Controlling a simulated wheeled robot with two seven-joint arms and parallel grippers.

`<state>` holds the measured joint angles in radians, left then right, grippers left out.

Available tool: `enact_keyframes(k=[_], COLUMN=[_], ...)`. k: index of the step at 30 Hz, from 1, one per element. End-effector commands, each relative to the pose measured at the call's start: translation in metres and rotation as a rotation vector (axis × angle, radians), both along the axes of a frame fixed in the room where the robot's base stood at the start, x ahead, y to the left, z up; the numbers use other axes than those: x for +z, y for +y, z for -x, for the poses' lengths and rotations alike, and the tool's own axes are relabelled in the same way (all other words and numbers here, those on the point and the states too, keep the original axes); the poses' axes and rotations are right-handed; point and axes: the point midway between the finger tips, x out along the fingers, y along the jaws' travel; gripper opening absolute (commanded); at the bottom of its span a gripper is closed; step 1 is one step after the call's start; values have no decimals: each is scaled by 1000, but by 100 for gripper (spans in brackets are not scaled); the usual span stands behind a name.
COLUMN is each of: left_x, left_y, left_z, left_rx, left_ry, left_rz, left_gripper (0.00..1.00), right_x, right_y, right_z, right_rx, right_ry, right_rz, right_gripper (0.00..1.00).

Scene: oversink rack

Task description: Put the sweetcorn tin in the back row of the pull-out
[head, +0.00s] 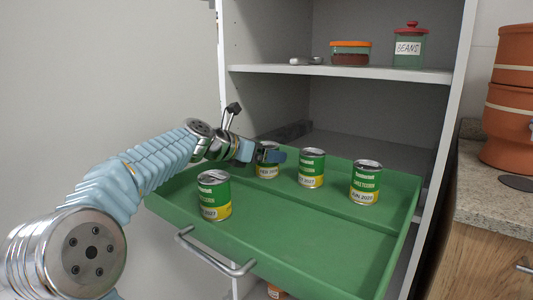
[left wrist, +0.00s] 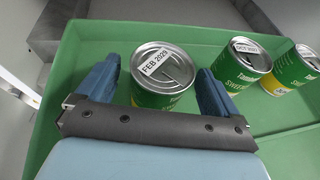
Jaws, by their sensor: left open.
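The green pull-out (head: 300,240) is drawn out, with a low ridge across it. One green-and-yellow sweetcorn tin (head: 214,197) stands upright in front of the ridge at the left. Behind it stand a middle tin (head: 311,170), a right tin (head: 365,184) and a back-left tin (head: 267,171), partly covered by my gripper. My left gripper (head: 265,154) is open at the back-left tin. In the left wrist view, a tin with a FEB 2029 lid label (left wrist: 162,72) stands between the open blue fingers (left wrist: 160,78), with green gaps on both sides. My right gripper is not in view.
A shelf (head: 340,72) above holds a metal scoop (head: 306,61), an orange-lidded container (head: 350,54) and a red-lidded BEANS jar (head: 409,48). The cabinet's side walls flank the pull-out. Its front right area is bare. Terracotta pots (head: 508,125) stand on the right counter.

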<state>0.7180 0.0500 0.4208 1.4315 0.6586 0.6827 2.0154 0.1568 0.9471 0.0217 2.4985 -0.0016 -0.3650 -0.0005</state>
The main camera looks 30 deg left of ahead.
Motion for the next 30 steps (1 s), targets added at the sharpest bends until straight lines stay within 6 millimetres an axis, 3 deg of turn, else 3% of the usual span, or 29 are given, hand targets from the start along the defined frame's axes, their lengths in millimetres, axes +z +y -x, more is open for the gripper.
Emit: enact_keyframes(k=[9, 15, 30], left_x=[24, 35, 38], left_y=[19, 28, 30], left_z=[63, 92, 100], left_rx=[3, 2, 1], left_ry=[-3, -2, -1], left_rz=[-2, -1, -1], left_gripper=[95, 95, 95], right_x=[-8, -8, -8], right_y=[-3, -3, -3], right_z=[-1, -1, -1], right_rx=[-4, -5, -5], right_ry=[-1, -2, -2], right_rz=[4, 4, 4], right_gripper=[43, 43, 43])
